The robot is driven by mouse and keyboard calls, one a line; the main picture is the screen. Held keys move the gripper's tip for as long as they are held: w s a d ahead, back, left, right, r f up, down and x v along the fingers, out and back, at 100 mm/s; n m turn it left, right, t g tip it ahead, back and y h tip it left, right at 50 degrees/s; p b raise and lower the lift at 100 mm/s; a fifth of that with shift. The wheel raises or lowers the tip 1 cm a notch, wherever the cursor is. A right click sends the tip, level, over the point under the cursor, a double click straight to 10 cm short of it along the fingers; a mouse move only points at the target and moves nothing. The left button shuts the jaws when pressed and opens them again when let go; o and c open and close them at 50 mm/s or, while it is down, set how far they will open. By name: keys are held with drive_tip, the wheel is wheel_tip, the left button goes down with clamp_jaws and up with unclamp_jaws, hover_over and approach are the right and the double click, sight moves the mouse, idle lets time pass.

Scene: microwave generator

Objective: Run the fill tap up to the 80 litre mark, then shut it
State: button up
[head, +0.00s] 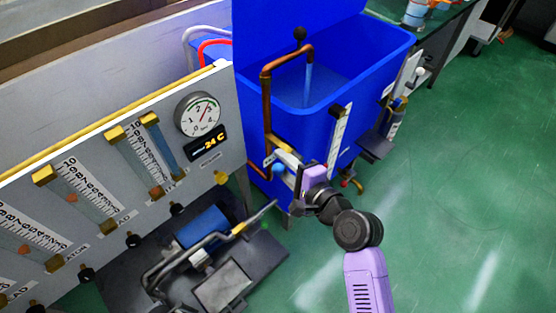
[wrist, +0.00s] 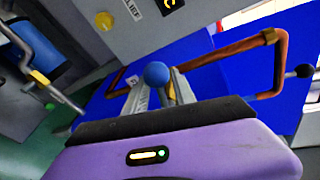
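The blue tank (head: 350,105) stands in the upper middle of the head view. A copper spout (head: 266,100) bends over its rim, and a pale blue stream (head: 308,85) falls from it into the tank. A white level scale (head: 339,138) is on the tank's front; its marks and level are too small to read. The tap's blue ball knob (wrist: 157,73) shows between my fingers in the wrist view. My gripper (head: 284,163) is at the tap low on the tank's left side. Its fingers stand apart on either side of the knob; whether they touch it is unclear.
A grey panel (head: 225,160) with flow tubes, a round gauge (head: 198,115) and a 24 C display (head: 207,147) stands left. A pump on a dark base (head: 265,255) lies below it. Green floor is clear at right (head: 455,170).

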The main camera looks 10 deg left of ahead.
drive_tip(key=shift+x, duration=1.1)
clamp_jaws()
